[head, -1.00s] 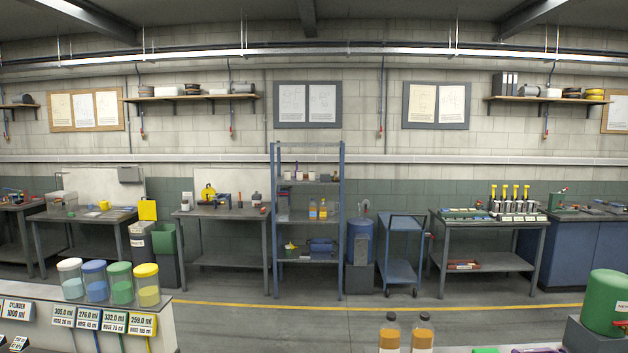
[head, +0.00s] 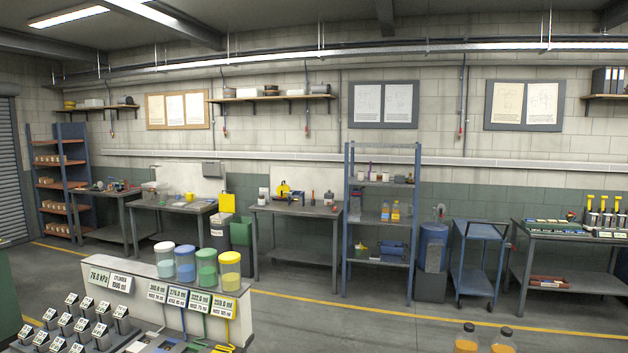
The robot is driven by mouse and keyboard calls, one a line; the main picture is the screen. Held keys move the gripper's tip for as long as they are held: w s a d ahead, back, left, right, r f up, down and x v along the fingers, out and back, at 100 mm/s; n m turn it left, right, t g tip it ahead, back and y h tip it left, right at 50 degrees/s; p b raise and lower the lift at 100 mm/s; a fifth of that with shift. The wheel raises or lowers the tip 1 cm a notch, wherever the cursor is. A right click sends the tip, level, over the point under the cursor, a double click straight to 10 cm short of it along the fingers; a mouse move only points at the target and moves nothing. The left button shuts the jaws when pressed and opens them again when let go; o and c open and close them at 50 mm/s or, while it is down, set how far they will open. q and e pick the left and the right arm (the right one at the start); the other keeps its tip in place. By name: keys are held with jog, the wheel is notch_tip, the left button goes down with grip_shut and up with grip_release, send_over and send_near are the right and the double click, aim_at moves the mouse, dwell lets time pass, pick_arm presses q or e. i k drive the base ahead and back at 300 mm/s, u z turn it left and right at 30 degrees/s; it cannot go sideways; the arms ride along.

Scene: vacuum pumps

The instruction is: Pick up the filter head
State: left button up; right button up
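I cannot pick out a filter head for certain in the head view; the small items on the far benches are too small to tell. A wall bench (head: 295,210) carries a yellow and dark device (head: 285,189) and several small parts. Another bench (head: 172,206) to its left holds a yellow item and other small things. Neither of my grippers is in view.
A low white partition (head: 150,285) at front left bears several lidded jars, including a yellow one (head: 229,272), and labels. A blue shelf rack (head: 346,230), a blue cart (head: 478,262) and benches line the wall. Open floor (head: 350,322) lies before them.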

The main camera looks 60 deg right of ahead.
aim_at(399, 179)
jog(key=u, duration=0.2)
jog(key=i, duration=6.8)
jog(key=z, duration=2.45)
jog(key=i, duration=2.15)
jog(key=z, duration=0.45)
